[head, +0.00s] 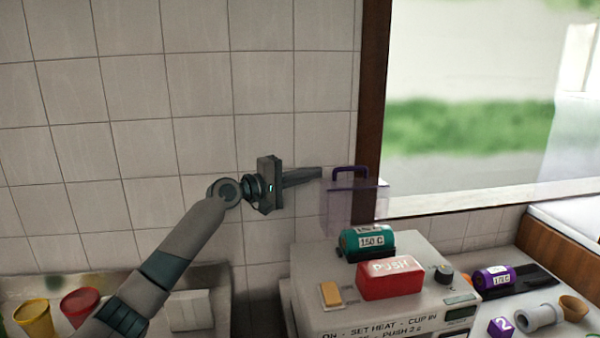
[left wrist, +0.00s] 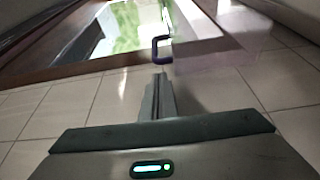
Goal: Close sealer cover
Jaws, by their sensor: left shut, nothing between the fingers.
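The sealer (head: 385,310) is a pale machine at the lower middle of the head view. Its clear purple-tinted cover (head: 352,208) stands raised at the back of the machine, with a dark purple handle (head: 350,170) on top. The handle also shows in the left wrist view (left wrist: 157,48), just beyond the fingertips. My left gripper (head: 318,172) is shut and empty, pointing right, its tips just left of the handle. I cannot tell whether they touch the cover. The gripper's fingers also show in the left wrist view (left wrist: 158,80). My right gripper is not in view.
On the sealer are a red PUSH block (head: 390,279), a teal 150 C roll (head: 366,243), an orange switch (head: 331,295) and a knob (head: 444,274). A purple-labelled roll (head: 492,279) lies to the right. Yellow (head: 35,318) and red (head: 80,305) cups stand lower left. A tiled wall is behind.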

